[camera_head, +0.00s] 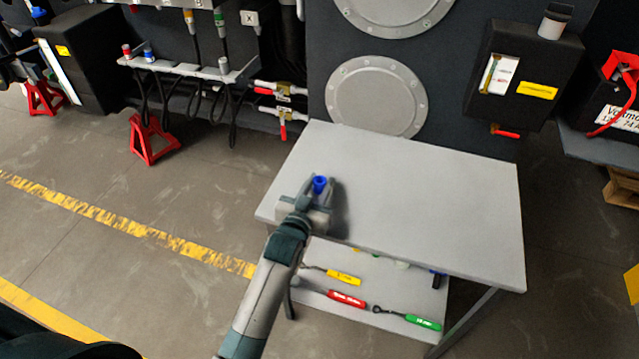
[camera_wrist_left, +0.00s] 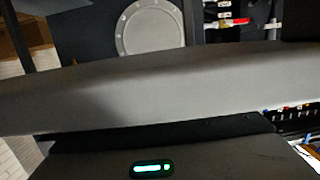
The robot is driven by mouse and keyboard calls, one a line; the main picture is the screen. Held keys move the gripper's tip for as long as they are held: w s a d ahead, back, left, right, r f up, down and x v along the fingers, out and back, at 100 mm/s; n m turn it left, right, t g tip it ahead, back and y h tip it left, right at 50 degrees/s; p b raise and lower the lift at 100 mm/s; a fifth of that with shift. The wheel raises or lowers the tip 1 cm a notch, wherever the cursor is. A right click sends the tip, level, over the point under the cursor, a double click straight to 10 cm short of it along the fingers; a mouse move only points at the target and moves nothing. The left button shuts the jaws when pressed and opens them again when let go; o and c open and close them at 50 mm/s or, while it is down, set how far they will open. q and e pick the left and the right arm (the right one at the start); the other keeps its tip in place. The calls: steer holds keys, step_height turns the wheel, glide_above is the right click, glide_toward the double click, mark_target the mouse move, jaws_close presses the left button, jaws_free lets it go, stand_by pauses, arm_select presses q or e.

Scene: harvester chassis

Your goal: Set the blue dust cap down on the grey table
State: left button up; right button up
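The blue dust cap (camera_head: 319,184) is between the fingertips of my left gripper (camera_head: 320,187) in the head view. The gripper appears closed around it. Gripper and cap are over the front left part of the grey table (camera_head: 420,200), with a dark shadow on the top just to their right. I cannot tell whether the cap touches the table. My right gripper is not in view.
The table top is otherwise bare. A lower shelf holds a yellow-handled tool (camera_head: 343,277), a red-handled one (camera_head: 346,299) and a green-handled one (camera_head: 422,322). Behind the table stands a dark panel with round grey covers (camera_head: 376,97). A dark box (camera_head: 524,75) juts out at right.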

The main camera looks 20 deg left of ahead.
arm_select(q)
steer(key=o, duration=0.4)
steer(key=shift+c, duration=0.2)
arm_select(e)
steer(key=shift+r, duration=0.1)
arm_select(q)
steer(key=shift+r, duration=0.2)
steer(key=shift+s+f, duration=0.1)
steer(key=shift+s, duration=0.2)
steer(key=s, duration=0.3)
steer(key=s+r, duration=0.1)
steer(key=s, duration=0.2)
steer(key=s+b, duration=0.1)
steer(key=s, duration=0.3)
steer(key=shift+a+r, duration=0.15)
steer(key=shift+r, duration=0.15)
steer(key=shift+s+r, duration=0.15)
steer(key=shift+s, duration=0.5)
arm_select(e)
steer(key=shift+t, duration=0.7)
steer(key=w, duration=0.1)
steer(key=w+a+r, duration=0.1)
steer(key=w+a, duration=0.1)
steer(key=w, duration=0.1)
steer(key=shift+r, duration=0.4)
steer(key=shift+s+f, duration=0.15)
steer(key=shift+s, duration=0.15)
